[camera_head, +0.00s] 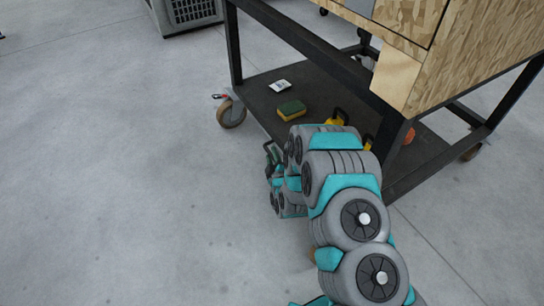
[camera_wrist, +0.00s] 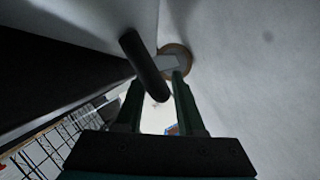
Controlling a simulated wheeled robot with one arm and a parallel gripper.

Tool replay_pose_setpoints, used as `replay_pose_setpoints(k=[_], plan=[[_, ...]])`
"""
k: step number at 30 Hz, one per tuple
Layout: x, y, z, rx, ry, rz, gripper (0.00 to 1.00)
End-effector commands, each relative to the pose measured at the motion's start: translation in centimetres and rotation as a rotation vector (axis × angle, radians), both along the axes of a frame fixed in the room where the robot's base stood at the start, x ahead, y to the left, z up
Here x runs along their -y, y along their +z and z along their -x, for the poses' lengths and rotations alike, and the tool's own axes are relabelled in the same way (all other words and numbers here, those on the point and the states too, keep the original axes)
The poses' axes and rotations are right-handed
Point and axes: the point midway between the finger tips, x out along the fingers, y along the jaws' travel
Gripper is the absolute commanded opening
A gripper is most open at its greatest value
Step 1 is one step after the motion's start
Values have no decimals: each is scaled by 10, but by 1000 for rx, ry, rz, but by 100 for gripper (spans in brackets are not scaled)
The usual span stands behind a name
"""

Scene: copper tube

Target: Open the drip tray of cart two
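A cart (camera_head: 234,45) with a black frame and a wooden box on top stands at the upper right in the head view. Its lower part is a dark tray-like shelf (camera_head: 262,92); I cannot tell for sure that this is the drip tray. My gripper (camera_head: 271,156) is low beside the shelf's near edge, partly hidden by my arm. In the wrist view, my gripper (camera_wrist: 157,82) has its two dark green fingers apart. A dark round bar (camera_wrist: 140,60), like a handle, reaches between the fingertips. Gaps seem to show beside it; contact is unclear.
A sponge (camera_head: 291,110) and a white card (camera_head: 280,86) lie on the shelf. A caster (camera_head: 231,113) is at its left corner; a caster (camera_wrist: 177,55) also shows beyond the bar. A grey crate (camera_head: 190,14) stands behind. The floor (camera_head: 110,180) at left is clear.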

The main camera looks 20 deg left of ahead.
Motion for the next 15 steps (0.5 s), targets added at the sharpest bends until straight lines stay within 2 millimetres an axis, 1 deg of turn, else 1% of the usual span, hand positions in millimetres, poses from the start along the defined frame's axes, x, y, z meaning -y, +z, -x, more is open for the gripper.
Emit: replay_pose_setpoints(k=[1,2,9,15], plan=[[0,0,0,0,0,0,30],[0,0,0,0,0,0,27],[0,0,0,0,0,0,0],[0,0,0,0,0,0,0]])
